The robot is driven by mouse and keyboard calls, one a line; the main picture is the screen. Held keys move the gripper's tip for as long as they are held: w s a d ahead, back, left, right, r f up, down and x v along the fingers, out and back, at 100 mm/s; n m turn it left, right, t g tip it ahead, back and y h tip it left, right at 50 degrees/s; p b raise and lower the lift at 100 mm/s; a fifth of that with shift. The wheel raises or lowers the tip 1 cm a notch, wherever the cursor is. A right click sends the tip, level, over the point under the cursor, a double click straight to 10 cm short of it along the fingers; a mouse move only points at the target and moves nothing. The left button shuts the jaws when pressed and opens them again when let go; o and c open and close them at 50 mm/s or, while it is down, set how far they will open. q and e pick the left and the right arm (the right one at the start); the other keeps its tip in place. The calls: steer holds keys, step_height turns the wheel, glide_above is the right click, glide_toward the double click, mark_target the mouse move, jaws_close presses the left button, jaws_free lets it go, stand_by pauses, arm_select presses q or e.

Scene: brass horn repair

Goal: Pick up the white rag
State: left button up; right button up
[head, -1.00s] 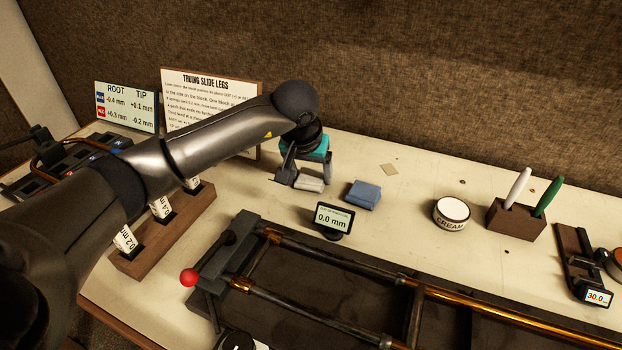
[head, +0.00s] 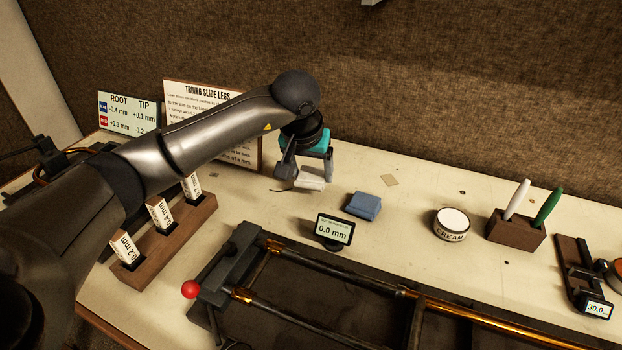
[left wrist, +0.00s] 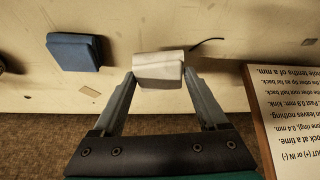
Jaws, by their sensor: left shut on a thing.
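The white rag (head: 311,177) is a small folded pad near the back of the bench, left of the blue cloth. My left gripper (head: 304,181) reaches down to it from above and is shut on it. In the left wrist view the rag (left wrist: 159,68) sits between the two fingertips of the left gripper (left wrist: 160,79), and both fingers touch its sides. In the head view the rag looks a little raised off the bench top. My right gripper is not in view.
A folded blue cloth (head: 363,205) lies just right of the rag. A text board (head: 190,92) stands behind my left arm. A cream tin (head: 452,224) is further right.

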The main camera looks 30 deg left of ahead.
arm_select(q)
step_height(320, 180, up, 8)
steer(key=shift+r+p, duration=0.15)
steer(key=shift+p, duration=0.55)
step_height(320, 180, up, 7)
steer(key=p, duration=0.1)
glide_above(311, 174)
steer(key=shift+s+r, duration=0.1)
steer(key=shift+r, duration=0.6)
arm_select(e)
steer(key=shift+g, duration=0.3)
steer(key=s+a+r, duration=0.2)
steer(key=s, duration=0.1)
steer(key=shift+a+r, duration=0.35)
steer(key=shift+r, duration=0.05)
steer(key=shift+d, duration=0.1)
